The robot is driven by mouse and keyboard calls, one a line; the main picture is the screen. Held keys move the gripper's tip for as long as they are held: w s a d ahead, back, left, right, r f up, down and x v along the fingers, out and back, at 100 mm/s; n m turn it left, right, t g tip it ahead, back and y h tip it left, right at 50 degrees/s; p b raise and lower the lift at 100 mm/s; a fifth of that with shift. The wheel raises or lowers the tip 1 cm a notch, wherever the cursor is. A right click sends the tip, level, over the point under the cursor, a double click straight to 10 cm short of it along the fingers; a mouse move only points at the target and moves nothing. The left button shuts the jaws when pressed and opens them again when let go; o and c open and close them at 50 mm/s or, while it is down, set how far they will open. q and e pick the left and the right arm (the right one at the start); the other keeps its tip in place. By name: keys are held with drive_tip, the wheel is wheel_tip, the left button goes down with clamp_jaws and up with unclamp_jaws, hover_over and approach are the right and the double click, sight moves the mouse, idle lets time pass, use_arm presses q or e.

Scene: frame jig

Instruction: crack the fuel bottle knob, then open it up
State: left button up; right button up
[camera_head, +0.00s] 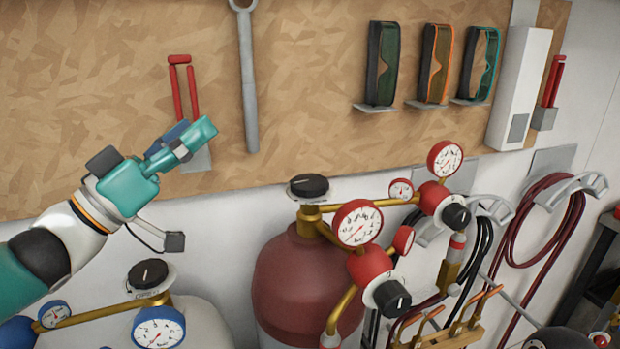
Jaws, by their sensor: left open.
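The maroon bottle (300,275), which I take for the fuel bottle, stands upright at the centre. Its black knob (308,186) sits on top of a brass valve. My left gripper (200,140) is above and left of this knob, apart from it, in front of the board. It is open and empty, and is seen side-on. Brass piping runs from the valve to red-rimmed gauges (357,223) and a regulator with a black knob (391,298). My right gripper does not show.
A white bottle (205,325) with its own black knob (148,273) and blue gauges (158,328) stands at lower left under my left arm. A wrench (247,80), red-handled tools (183,85) and goggles (382,65) hang on the board. Hoses (545,225) hang at right.

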sight(309, 189)
use_arm(q)
wheel_tip(309, 189, down, 12)
drive_tip(key=m+g+y, duration=0.2)
drive_tip(key=m+g, duration=0.3)
drive_tip(key=g, duration=0.1)
drive_tip(key=p+x, duration=0.1)
drive_tip(key=x, duration=0.4)
drive_tip(key=s+p+x, duration=0.1)
drive_tip(key=x, duration=0.5)
drive_tip(key=d+p+x, duration=0.1)
drive_tip(key=x, duration=0.4)
drive_tip(key=shift+d, duration=0.35)
drive_tip(key=shift+s, duration=0.1)
drive_tip(key=shift+c, duration=0.3)
drive_tip(key=c, duration=1.1)
